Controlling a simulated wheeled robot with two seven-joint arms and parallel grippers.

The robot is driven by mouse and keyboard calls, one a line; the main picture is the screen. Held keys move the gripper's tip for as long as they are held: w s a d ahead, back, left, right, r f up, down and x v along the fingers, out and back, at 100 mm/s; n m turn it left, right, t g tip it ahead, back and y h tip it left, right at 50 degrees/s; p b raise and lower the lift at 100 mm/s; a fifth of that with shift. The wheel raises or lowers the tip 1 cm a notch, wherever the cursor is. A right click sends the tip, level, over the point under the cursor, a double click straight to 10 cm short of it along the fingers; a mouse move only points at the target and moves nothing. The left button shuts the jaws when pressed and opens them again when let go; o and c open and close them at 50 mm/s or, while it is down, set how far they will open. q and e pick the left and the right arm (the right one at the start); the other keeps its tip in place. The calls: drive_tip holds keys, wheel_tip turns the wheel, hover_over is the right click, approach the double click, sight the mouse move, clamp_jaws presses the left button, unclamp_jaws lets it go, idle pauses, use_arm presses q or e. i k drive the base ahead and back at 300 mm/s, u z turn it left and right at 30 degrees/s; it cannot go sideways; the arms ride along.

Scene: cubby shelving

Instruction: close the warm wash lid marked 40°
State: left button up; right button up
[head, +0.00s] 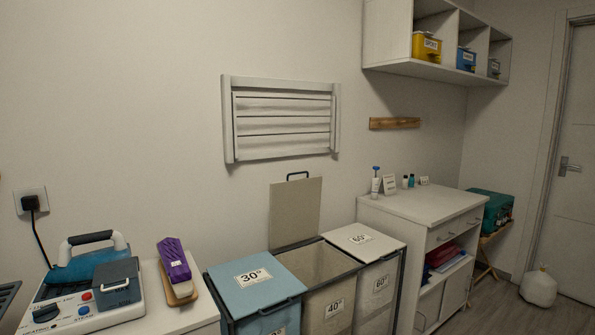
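The lid of the 40° bin (295,212) stands open and upright at the back of the middle compartment, with a dark handle at its top edge. The 40° bin (328,305) below it is beige, and its label is on the front. Its open top shows the inner walls; I cannot see its floor. Neither of my grippers is in the head view.
The blue 30° lid (252,287) to the left and the white 60° lid (362,238) to the right are closed. A steam iron station (90,285) and a purple object (174,261) sit on the left counter. A white cabinet (422,208) stands right of the bins.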

sight(295, 203)
drive_tip(key=z, duration=0.5)
drive_tip(key=i, duration=0.6)
drive_tip(key=z, duration=0.55)
drive_tip(key=i, duration=0.9)
drive_tip(key=u, duration=0.75)
drive_tip(key=i, duration=0.7)
drive_tip(key=u, duration=0.7)
